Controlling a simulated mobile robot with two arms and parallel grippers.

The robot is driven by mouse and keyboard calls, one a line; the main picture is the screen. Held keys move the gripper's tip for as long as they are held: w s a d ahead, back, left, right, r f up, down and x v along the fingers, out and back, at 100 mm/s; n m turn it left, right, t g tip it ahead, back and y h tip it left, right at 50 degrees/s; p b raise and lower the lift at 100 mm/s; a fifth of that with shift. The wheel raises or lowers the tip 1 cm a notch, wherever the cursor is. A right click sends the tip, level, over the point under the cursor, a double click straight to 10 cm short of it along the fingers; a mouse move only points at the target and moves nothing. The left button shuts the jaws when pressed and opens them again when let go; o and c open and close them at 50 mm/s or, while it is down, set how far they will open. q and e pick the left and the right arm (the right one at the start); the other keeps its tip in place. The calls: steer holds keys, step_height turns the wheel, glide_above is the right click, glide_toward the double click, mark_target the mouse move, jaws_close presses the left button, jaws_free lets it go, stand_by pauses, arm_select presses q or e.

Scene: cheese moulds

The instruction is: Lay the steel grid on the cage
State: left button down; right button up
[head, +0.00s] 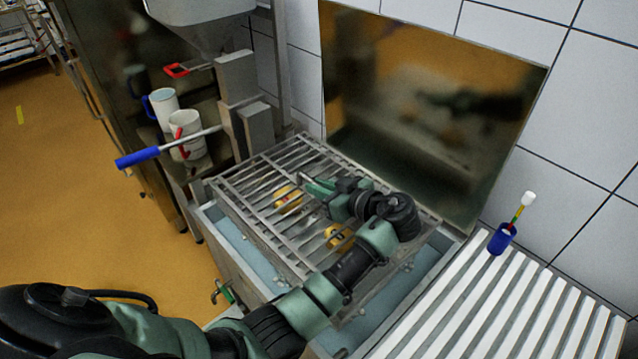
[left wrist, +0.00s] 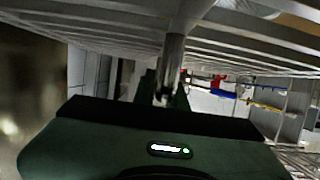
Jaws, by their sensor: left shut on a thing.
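The steel grid (head: 265,175), a panel of parallel metal bars, lies over the cage in the head view. Two yellow round things (head: 288,198) show between its bars. The cage (head: 245,222) is mostly hidden by the grid, and I cannot tell whether the two touch all round. My left gripper (head: 312,184) is shut on the steel grid near its middle, and my arm hides the grid's right part. In the left wrist view, the grid's bars (left wrist: 245,42) spread across the top and a metal rod reaches down to my left gripper (left wrist: 170,90). My right gripper is out of view.
A pale blue basin (head: 238,243) surrounds the cage. A white slatted surface (head: 480,310) lies at right, with a small blue cup (head: 501,239) on it. White mugs (head: 186,132) and a blue-handled tool (head: 137,158) are at left. A steel panel (head: 425,110) stands behind.

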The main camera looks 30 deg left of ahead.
arm_select(q)
steer(key=shift+f, duration=0.3)
steer(key=shift+f+b, duration=0.4)
steer(key=shift+b, duration=0.1)
steer(key=c, duration=1.5)
jaws_free()
steer(key=shift+o, duration=0.7)
steer(key=shift+s, duration=0.1)
